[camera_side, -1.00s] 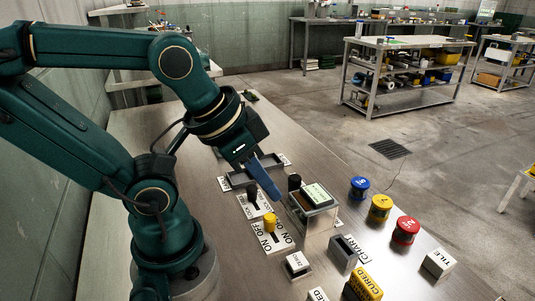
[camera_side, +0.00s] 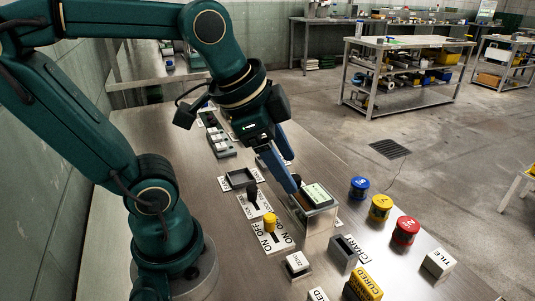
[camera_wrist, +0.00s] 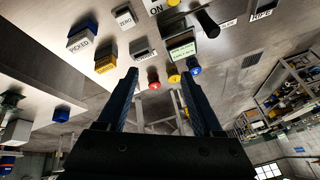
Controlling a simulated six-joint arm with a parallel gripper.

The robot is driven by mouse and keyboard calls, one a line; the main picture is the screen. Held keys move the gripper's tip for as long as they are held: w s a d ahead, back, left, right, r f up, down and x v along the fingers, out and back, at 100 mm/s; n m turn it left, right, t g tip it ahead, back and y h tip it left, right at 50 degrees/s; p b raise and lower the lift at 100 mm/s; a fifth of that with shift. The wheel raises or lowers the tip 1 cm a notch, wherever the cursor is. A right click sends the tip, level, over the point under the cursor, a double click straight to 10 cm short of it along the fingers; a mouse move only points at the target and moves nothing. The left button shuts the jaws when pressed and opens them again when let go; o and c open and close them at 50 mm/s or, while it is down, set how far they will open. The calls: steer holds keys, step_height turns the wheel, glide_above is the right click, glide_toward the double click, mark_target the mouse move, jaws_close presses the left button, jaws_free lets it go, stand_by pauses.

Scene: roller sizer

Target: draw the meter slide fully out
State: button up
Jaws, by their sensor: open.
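A clear-sided box with a green-lit display on top (camera_side: 316,196) stands on the bench. A dark round knob (camera_side: 297,179) shows at its left edge, partly behind my finger; I cannot tell for certain that it is the meter slide's handle. A black knob (camera_side: 252,189) stands upright on a white plate to the left. My gripper (camera_side: 291,175) is open and empty, pointing down, with one blue fingertip close to the dark knob; I cannot tell whether they touch. In the wrist view the display box (camera_wrist: 182,46) and a black handle (camera_wrist: 207,23) lie beyond my open fingers (camera_wrist: 161,68).
A yellow knob (camera_side: 270,222) sits on an ON/OFF plate. Blue (camera_side: 359,188), yellow (camera_side: 380,208) and red (camera_side: 405,230) jars stand right of the box. A grey open-topped bin (camera_side: 342,252) and a small white block (camera_side: 298,264) are in front. A shallow dark tray (camera_side: 241,179) lies left.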

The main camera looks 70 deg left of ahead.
steer(key=w+a+m+g, duration=0.1)
steer(key=w+a+m, duration=0.2)
steer(key=w, duration=0.2)
steer(key=m+g, duration=0.2)
steer(key=g, duration=0.1)
glide_toward(295, 177)
steer(key=w+d, duration=0.2)
steer(key=d, duration=0.1)
steer(key=shift+n+g, duration=0.6)
steer(key=a+f, duration=0.2)
steer(key=f, duration=0.1)
steer(key=a+f, duration=0.1)
steer(key=f, duration=0.1)
steer(key=shift+s, duration=0.2)
steer(key=shift+s+a+f, duration=0.15)
steer(key=shift+s+f, duration=0.1)
steer(key=shift+f, duration=2.6)
jaws_close()
steer(key=shift+r, duration=0.1)
